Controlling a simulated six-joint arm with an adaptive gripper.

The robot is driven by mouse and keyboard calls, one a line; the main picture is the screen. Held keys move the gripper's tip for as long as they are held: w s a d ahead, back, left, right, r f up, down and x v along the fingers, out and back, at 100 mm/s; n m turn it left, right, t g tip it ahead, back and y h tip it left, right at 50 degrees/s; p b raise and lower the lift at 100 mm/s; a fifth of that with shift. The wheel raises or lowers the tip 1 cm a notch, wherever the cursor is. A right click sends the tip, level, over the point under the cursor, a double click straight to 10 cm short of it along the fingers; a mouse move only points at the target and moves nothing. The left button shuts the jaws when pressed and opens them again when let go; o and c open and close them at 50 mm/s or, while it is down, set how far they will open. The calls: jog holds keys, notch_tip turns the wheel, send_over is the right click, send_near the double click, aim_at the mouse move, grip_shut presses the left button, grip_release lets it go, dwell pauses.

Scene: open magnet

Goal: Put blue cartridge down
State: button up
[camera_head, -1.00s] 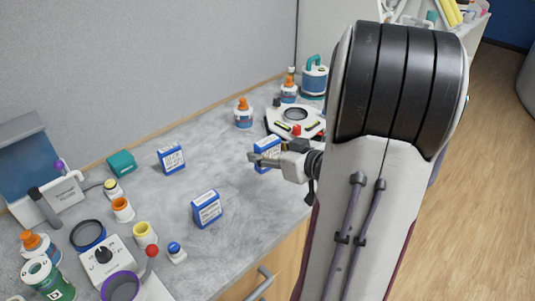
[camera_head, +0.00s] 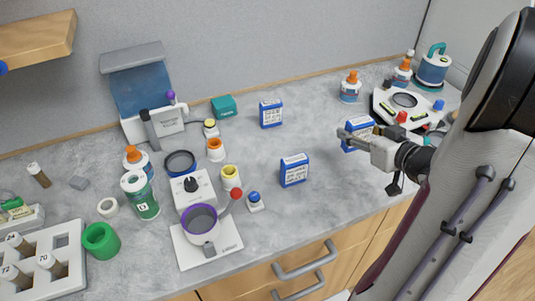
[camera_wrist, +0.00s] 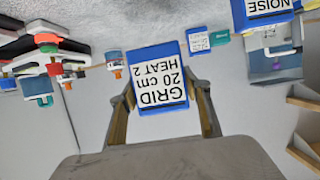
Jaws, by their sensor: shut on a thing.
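My gripper (camera_head: 352,134) is shut on a blue and white cartridge (camera_head: 359,127), near the right end of the grey counter (camera_head: 335,205). In the wrist view, the cartridge (camera_wrist: 158,78) sits between the two fingers (camera_wrist: 163,108), its label reading "GRID 20 cm HEAT 2". The fingers hide part of it in the head view. I cannot tell whether its base touches the counter. Two similar blue cartridges stand upright on the counter, one nearer the front (camera_head: 294,170) and one farther back (camera_head: 271,114).
A white device with a dark ring (camera_head: 404,101) and an orange-capped bottle (camera_head: 350,88) stand behind my gripper. A teal block (camera_head: 224,106) and a white device with a purple ring (camera_head: 199,218) are to the left. Counter between the cartridges and my gripper is clear.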

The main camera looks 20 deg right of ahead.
jog(key=w+a+f+n+g+y, duration=0.1)
jog(key=w+a+n+y, duration=0.4)
jog(key=w+a, duration=0.45)
jog(key=w+a+r+n+g+y, duration=0.2)
jog(key=w+a+n+g+y, duration=0.3)
jog(key=a+n+g+y, duration=0.2)
jog(key=a+n+y, duration=0.1)
jog(key=a+n, duration=0.1)
jog(key=a, duration=0.1)
jog(key=shift+a+g, duration=0.3)
jog(key=shift+f, duration=3.05)
jog(key=shift+f, duration=1.85)
jog(key=shift+f, duration=0.15)
